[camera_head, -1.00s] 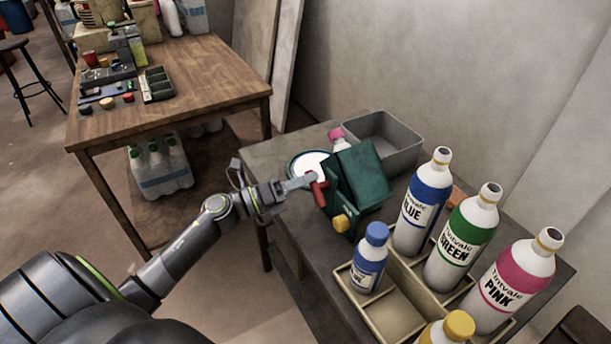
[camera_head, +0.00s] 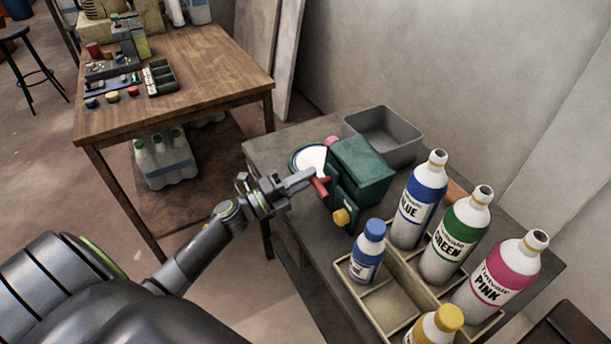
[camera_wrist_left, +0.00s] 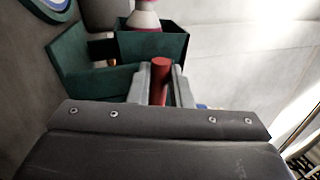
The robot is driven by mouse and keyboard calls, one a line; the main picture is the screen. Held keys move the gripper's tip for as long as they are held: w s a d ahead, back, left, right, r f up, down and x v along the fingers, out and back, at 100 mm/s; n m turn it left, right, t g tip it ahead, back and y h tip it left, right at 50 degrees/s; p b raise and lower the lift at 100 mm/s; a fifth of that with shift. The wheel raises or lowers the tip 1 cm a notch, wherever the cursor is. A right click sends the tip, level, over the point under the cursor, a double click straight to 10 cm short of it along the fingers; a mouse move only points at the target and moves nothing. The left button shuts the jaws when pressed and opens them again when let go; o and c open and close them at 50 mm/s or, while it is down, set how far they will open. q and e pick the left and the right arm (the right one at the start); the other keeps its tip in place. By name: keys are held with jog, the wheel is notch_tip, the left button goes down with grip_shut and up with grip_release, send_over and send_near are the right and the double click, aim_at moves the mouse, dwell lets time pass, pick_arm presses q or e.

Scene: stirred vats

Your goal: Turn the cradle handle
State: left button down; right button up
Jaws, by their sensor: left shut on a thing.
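The gripper is shut on the handle. In the left wrist view the red handle (camera_wrist_left: 160,80) stands between the two grey fingers, with the green cradle (camera_wrist_left: 95,85) behind. A bottle with a pink part (camera_wrist_left: 143,18) sits in the cradle there; only its pink cap (camera_head: 331,141) shows in the head view. My right gripper is in no frame.
A grey bin (camera_head: 385,135) stands behind the cradle. A divided beige tray (camera_head: 392,302) at the right holds a small blue-capped bottle (camera_head: 368,252) and a yellow-capped one (camera_head: 436,325). A wooden table (camera_head: 200,70) is at the back left.

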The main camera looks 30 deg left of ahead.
jog(key=shift+s, duration=0.3)
pick_arm(q)
jog(key=c, duration=1.3)
grip_release()
pick_arm(e)
jog(key=shift+w, duration=0.15)
pick_arm(q)
jog(key=b+v, duration=0.2)
jog(key=v, duration=1.5)
jog(key=shift+s+a+b, duration=0.1)
jog(key=shift+s+b, duration=0.1)
jog(key=shift+b, duration=0.2)
pick_arm(e)
jog(key=shift+w+d+f, duration=0.25)
jog(key=shift+w+f, duration=0.3)
jog(key=shift+f, duration=0.25)
jog(key=shift+w+a, duration=0.1)
